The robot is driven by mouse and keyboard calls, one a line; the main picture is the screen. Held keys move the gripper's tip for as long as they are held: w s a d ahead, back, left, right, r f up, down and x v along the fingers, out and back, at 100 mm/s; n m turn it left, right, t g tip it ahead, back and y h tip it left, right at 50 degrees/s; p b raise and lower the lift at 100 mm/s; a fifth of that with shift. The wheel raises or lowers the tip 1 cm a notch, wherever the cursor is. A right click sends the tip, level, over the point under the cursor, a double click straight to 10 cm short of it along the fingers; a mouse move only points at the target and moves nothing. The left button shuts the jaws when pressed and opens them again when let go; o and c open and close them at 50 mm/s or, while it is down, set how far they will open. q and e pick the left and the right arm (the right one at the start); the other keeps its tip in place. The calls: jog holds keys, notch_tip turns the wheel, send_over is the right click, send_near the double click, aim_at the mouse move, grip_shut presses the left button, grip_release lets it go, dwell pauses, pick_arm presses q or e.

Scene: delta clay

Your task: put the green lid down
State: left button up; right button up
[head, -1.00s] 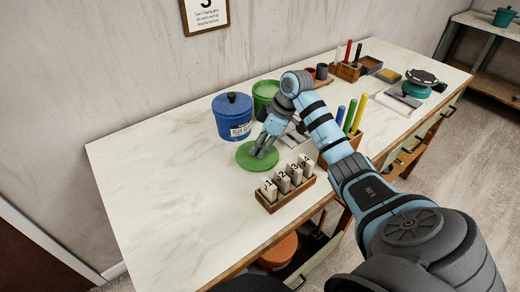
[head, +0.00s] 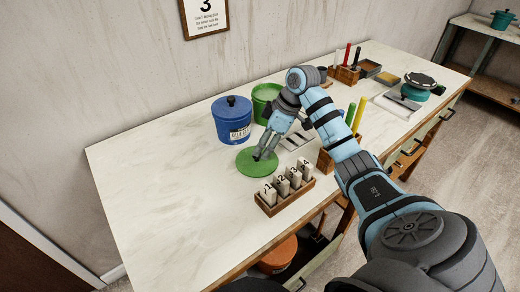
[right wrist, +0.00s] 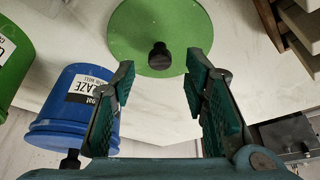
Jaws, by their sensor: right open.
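The green lid (head: 251,165) lies flat on the white table, in front of the blue canister. In the right wrist view the lid (right wrist: 140,35) shows at the top, with its dark knob (right wrist: 159,56) just beyond and between the fingertips. My right gripper (head: 262,156) is open above the lid's right part; its fingers (right wrist: 159,75) stand apart on either side, with nothing between them. The green pot (head: 264,97), without a lid, stands behind, partly hidden by my right arm. My left gripper is not in view.
A blue lidded canister (head: 232,120) stands close behind the lid. A wooden rack of numbered tags (head: 285,190) is near the front edge. Coloured rods (head: 359,115) stand right of my arm. The table's left part is clear.

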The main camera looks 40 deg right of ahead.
jog(key=v, duration=0.8)
jog(key=shift+s+r+p, duration=0.15)
jog(key=shift+r+p, duration=0.15)
jog(key=shift+p, duration=0.15)
jog(key=shift+d, duration=0.15)
